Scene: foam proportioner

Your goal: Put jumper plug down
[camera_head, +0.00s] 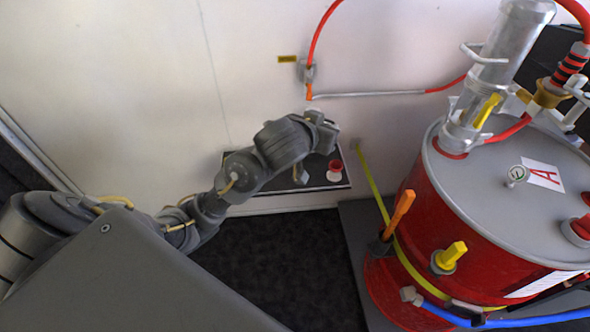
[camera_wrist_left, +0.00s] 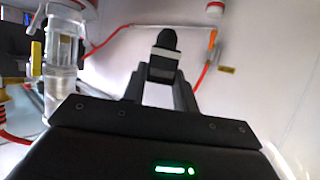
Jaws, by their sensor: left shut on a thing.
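My left gripper (camera_head: 324,130) is at the end of the arm, in front of the pale wall, at the back edge of a small dark shelf (camera_head: 318,184) in the head view. In the left wrist view the gripper (camera_wrist_left: 163,78) is shut on a black plug with a light grey band, the jumper plug (camera_wrist_left: 164,42). The plug's rounded black end points away from the gripper. In the head view I cannot make out the plug apart from the gripper. My right gripper is in neither view.
A red and white cap-like piece (camera_head: 334,171) stands on the shelf, beside the gripper. A red drum (camera_head: 430,230) with a grey lid, valves and a clear cylinder (camera_head: 505,60) fills the right. A red hose (camera_head: 322,35) hangs on the wall above.

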